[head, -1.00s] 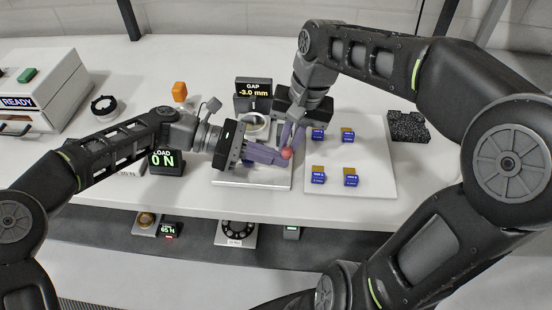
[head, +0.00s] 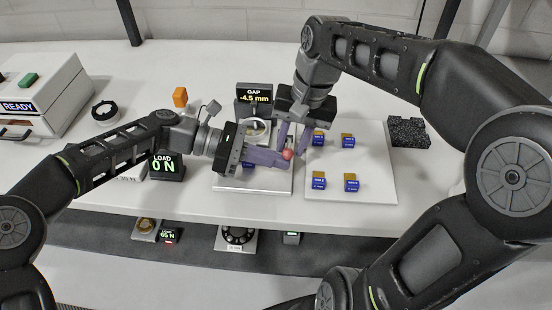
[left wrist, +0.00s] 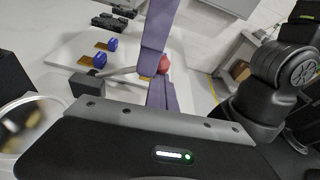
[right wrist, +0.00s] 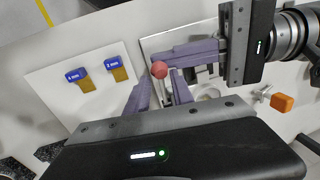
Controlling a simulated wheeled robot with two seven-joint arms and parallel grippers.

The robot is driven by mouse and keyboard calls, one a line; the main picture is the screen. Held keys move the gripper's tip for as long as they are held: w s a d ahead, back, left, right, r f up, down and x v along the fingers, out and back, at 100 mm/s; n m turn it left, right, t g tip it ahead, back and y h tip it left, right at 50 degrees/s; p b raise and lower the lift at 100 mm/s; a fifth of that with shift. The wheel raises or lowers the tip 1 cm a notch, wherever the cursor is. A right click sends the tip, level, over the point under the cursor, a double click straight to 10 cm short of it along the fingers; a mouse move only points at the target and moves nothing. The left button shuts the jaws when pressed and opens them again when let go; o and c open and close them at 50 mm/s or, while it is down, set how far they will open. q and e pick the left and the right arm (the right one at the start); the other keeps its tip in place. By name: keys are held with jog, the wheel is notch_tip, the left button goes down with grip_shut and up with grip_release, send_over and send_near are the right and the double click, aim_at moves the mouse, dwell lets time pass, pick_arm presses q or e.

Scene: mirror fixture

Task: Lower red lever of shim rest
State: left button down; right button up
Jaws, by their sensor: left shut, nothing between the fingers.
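The red ball knob (head: 288,154) of the lever is at the tips of my left gripper (head: 284,158), above the shim rest's plate (head: 225,182). The knob also shows in the left wrist view (left wrist: 164,65), on a grey lever bar (left wrist: 122,72), close beside the left fingers. My left gripper is shut with nothing held; whether it touches the knob is unclear. My right gripper (head: 294,150) points down around the knob's far side, its fingers apart and empty. In the right wrist view the knob (right wrist: 159,69) lies just beyond the right fingertips. The left hand hides much of the fixture.
A gap display (head: 255,95) reads -4.5 mm and a load display (head: 166,166) reads 0 N. A white board (head: 375,185) with several blue-and-gold shims lies to the right.

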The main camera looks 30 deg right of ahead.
pick_arm(q)
jog(key=shift+f, duration=0.15)
pick_arm(e)
jog(key=r, duration=0.5)
jog(key=shift+s+d+r, duration=0.2)
jog(key=shift+s+d, duration=0.15)
jog(key=shift+d, duration=0.05)
jog(key=shift+f, duration=0.1)
